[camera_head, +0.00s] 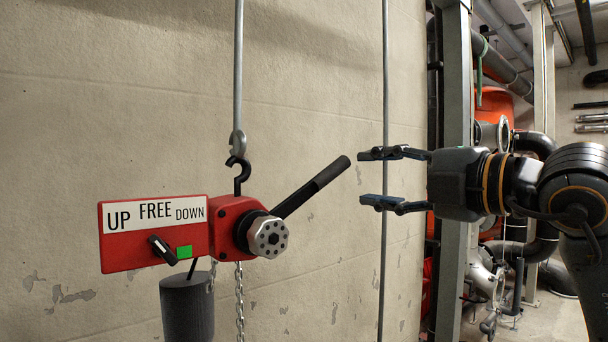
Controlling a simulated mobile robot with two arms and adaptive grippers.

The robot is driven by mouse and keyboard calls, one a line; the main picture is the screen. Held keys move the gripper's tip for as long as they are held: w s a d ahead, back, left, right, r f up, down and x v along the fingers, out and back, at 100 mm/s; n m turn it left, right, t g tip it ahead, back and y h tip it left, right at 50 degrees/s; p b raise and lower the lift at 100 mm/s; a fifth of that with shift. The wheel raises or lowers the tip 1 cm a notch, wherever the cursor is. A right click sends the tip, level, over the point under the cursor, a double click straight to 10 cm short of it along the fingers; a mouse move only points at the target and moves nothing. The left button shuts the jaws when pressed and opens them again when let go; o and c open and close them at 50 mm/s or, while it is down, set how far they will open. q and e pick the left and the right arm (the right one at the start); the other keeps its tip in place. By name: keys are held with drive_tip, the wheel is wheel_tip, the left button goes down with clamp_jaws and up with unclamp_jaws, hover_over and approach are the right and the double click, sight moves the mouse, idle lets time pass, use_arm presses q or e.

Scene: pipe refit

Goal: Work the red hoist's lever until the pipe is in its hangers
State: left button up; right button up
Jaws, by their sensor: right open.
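The red hoist (225,228) hangs by a black hook from a metal rod in front of the wall. A chain (240,300) hangs below the hoist. My right gripper (370,177) is open and empty, just right of the lever's tip, fingers pointing left; they look apart from the lever. My left gripper is out of view. I cannot identify the pipe or its hangers here.
A dark grey cylinder (187,307) hangs below the hoist's left part. A thin vertical rod (385,80) runs behind my right gripper's fingers. A grey column (457,80) and orange equipment with pipes (495,110) stand farther back at the right.

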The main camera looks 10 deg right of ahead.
sight(336, 176)
drive_tip(key=p+x, duration=0.2)
drive_tip(key=x, duration=0.1)
drive_tip(key=shift+r, duration=0.35)
use_arm(q)
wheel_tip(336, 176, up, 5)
drive_tip(key=p, duration=0.3)
use_arm(e)
drive_tip(key=x, duration=0.6)
drive_tip(key=shift+w+f, duration=0.2)
drive_tip(key=shift+f, duration=0.15)
use_arm(q)
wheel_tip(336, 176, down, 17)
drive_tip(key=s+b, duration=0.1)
drive_tip(key=b, duration=1.6)
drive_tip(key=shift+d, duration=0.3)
use_arm(e)
drive_tip(key=s+a+f+m, duration=0.1)
drive_tip(key=f+m, duration=0.3)
drive_tip(key=f, duration=0.6)
drive_tip(key=s+a+f+m, duration=0.1)
drive_tip(key=a+f+m, duration=0.2)
drive_tip(key=f, duration=0.6)
drive_tip(key=shift+s+f+m, duration=0.35)
drive_tip(key=shift+m, duration=0.25)
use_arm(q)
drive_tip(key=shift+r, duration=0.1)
use_arm(e)
drive_tip(key=shift+r, duration=0.1)
